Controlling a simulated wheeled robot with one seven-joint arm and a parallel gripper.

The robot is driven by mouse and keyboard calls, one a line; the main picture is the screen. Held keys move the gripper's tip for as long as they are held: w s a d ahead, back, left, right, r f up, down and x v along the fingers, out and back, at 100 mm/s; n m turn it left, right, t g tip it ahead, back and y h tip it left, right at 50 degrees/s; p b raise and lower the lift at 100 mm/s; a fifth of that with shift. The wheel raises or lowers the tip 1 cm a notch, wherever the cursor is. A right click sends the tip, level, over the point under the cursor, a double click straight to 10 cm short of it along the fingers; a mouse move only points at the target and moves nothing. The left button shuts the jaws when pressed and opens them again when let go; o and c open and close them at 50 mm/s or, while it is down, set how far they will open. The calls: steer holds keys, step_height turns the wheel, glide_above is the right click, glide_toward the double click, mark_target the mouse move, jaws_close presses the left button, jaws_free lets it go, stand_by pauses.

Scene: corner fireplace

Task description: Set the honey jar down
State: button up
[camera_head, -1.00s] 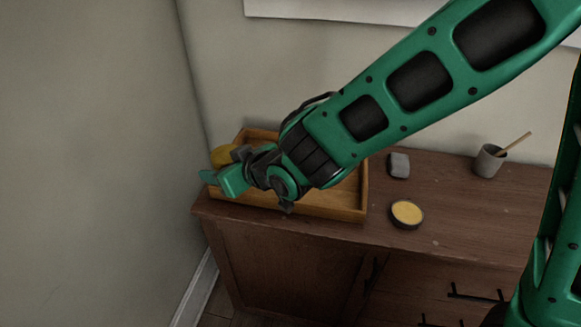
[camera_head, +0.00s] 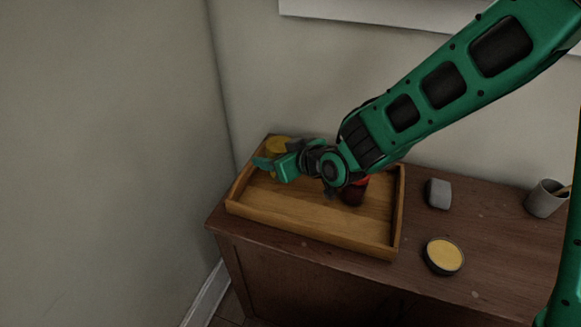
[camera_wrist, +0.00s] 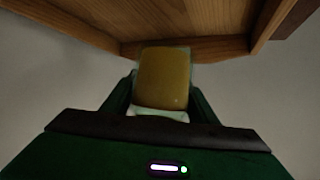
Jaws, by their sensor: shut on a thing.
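The honey jar (camera_head: 278,144), amber-yellow, is at the back left corner of the wooden tray (camera_head: 312,226), partly hidden behind my gripper (camera_head: 275,164). In the wrist view the honey jar (camera_wrist: 163,78) sits between my two fingers, and my gripper (camera_wrist: 162,105) is shut on it. The tray's wooden boards and rim (camera_wrist: 190,45) show beyond the jar in that view. I cannot tell whether the jar's base touches the tray floor.
A dark jar with a red top (camera_head: 353,191) stands in the tray, partly behind my wrist. On the brown cabinet (camera_head: 480,225), right of the tray, are a grey block (camera_head: 438,194), a round yellow-topped tin (camera_head: 443,256) and a grey cup (camera_head: 545,199). Walls close the left and back.

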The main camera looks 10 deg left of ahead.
steer(key=w+f, duration=0.1)
steer(key=w, duration=0.1)
steer(key=w+d+f, duration=0.1)
steer(key=shift+w+d+f, duration=0.15)
steer(key=shift+w+f, duration=0.05)
steer(key=shift+w, duration=0.15)
steer(key=shift+f, duration=2)
steer(key=o, duration=1.3)
steer(key=shift+f, duration=0.15)
steer(key=shift+s+d+r, duration=0.2)
steer(key=shift+d+r, duration=0.1)
steer(key=shift+r, duration=0.05)
steer(key=v, duration=1.1)
steer(key=shift+d, duration=0.1)
